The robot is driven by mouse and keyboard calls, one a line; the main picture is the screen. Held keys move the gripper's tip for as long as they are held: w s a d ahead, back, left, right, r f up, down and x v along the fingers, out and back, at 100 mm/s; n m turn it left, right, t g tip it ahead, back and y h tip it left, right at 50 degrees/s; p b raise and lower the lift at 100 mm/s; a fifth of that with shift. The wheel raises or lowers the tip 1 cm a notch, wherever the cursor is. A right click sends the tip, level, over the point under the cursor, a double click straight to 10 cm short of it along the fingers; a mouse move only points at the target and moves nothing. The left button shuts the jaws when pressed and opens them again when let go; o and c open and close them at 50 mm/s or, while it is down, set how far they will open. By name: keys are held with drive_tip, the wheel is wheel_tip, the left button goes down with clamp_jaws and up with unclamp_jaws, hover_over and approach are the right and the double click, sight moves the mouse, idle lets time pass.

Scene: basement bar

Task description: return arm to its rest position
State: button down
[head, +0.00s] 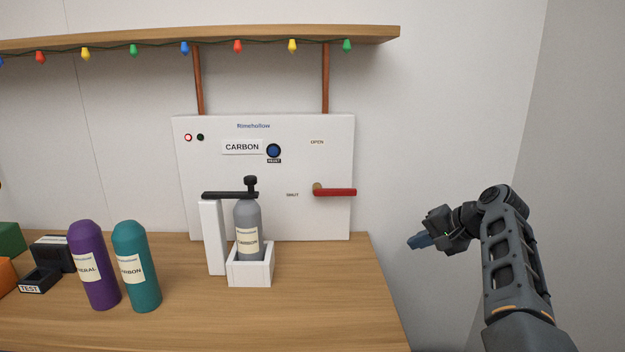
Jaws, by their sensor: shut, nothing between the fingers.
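My gripper (416,241) is at the right of the head view, shut and empty, in the air off the right end of the wooden counter. Its fingers point left, and my arm is bent behind it. It is apart from the white panel (222,215) with the red lever handle (337,192), which lies level and points right, between the words OPEN above and SHUT lower left. A grey bottle (249,219) labelled CARBON stands upright in a white holder (250,273), with a black bar and knob (250,183) at its top.
A teal bottle (138,280) and a purple bottle (95,279) stand on the counter (335,310) at left. A black TEST block (38,282) is further left. A shelf (300,35) with coloured bulbs hangs above. A grey wall (580,160) rises at right.

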drive_tip(key=s+d+f+t+h, duration=0.1)
drive_tip(key=s+d+f+h, duration=0.15)
drive_tip(key=s+f, duration=0.5)
drive_tip(key=s+d+f+h, duration=0.2)
drive_tip(key=s+d+f, duration=0.25)
drive_tip(key=f, duration=0.55)
drive_tip(key=s+f+n+t+h, duration=0.15)
drive_tip(key=s+f, duration=0.25)
drive_tip(key=s, duration=0.6)
drive_tip(key=s+f+n+h, duration=0.15)
drive_tip(key=s+f, duration=0.25)
drive_tip(key=s, duration=0.5)
drive_tip(key=s+a+r+n+t, duration=0.1)
drive_tip(key=s+a+r, duration=0.2)
drive_tip(key=s, duration=0.8)
drive_tip(key=s+a+r+n+t, duration=0.2)
drive_tip(key=s+r, duration=0.2)
drive_tip(key=s, duration=0.7)
drive_tip(key=s+a+r+t, duration=0.1)
drive_tip(key=s+a+r, duration=0.2)
drive_tip(key=s+r, duration=0.3)
drive_tip(key=s+a+r+n+t+y, duration=0.1)
drive_tip(key=s+a+r, duration=0.2)
drive_tip(key=s+r, duration=0.3)
wheel_tip(320, 180, up, 4)
drive_tip(key=shift+s+a+r, duration=0.1)
drive_tip(key=shift+s+a, duration=0.2)
drive_tip(key=shift+a, duration=0.05)
